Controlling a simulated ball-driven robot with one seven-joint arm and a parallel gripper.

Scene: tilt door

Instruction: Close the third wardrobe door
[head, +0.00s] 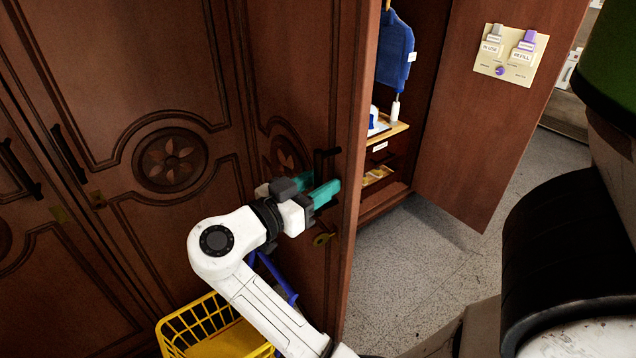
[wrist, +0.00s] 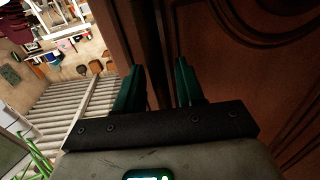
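The dark wood wardrobe door (head: 345,90) beside my gripper stands ajar, swung outward, and looks like the third from the left in the head view. It carries a carved flower panel and a black handle (head: 325,158). Whether a finger touches the door I cannot tell.
Another door (head: 490,110) with a label plate stands wide open at right. Between them, the interior holds a blue garment (head: 396,52) and a shelf (head: 388,133). Doors (head: 130,60) at left are shut. A yellow basket (head: 205,325) stands below my arm. Floor (head: 400,265) is clear at right.

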